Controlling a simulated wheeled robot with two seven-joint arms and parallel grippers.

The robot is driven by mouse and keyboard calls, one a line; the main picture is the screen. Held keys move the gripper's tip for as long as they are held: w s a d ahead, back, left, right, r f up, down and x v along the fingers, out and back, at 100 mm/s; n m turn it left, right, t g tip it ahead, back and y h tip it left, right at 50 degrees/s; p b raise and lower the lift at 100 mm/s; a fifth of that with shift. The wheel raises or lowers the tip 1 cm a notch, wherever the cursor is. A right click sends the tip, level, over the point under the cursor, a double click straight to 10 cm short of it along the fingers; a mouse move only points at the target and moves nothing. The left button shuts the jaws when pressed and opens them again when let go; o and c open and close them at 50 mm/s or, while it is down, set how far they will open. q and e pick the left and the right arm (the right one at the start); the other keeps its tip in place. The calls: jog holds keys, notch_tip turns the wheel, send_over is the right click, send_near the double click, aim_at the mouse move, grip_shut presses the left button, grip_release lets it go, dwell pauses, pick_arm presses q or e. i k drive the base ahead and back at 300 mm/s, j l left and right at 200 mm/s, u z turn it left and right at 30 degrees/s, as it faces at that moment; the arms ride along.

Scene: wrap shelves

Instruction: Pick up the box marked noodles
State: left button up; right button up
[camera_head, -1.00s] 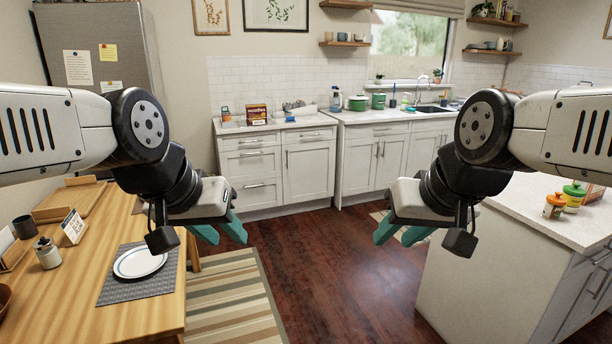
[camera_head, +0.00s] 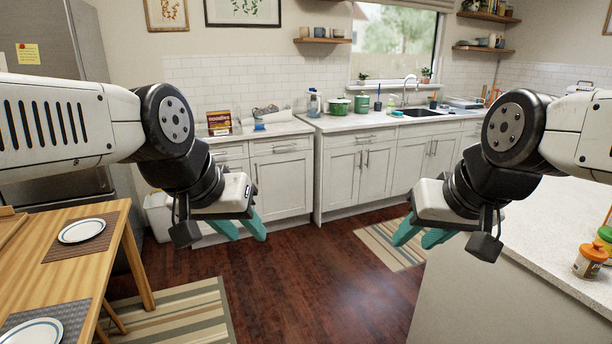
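The noodles box (camera_head: 219,123), dark red with pale lettering, stands upright on the back counter (camera_head: 290,127) at the left. My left gripper (camera_head: 243,230) hangs in front of the lower cabinets, well short of the box and lower than it in the picture. Its teal fingers look parted, with nothing between them. My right gripper (camera_head: 421,235) hangs over the floor to the right, also with parted teal fingers and empty. Both are far from the box. My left arm passes close to the left of the box in the picture but does not cover it.
A wooden table (camera_head: 110,240) with plates is at the left. A white island (camera_head: 550,225) with jars (camera_head: 590,260) is at the right. A crumpled bag (camera_head: 265,115), a spray bottle (camera_head: 314,102) and green pots (camera_head: 339,106) share the counter. The floor (camera_head: 310,285) between is clear.

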aim_at(219, 119)
jog(key=i+j+u, duration=0.1)
jog(key=i+u, duration=0.35)
jog(key=i, duration=0.3)
jog(key=i+l+u, duration=0.15)
jog(key=i+u, duration=0.25)
jog(key=i, duration=0.3)
jog(key=i+u, duration=0.1)
jog(key=i, duration=0.95)
jog(key=i+l+u, duration=0.1)
jog(key=i, duration=0.9)
jog(key=i+j, duration=0.15)
jog(key=i, duration=0.3)
jog(key=i+j+z, duration=0.15)
jog(key=i, duration=0.3)
jog(key=i+j, duration=0.25)
jog(key=i, duration=0.2)
jog(key=l+z, duration=0.05)
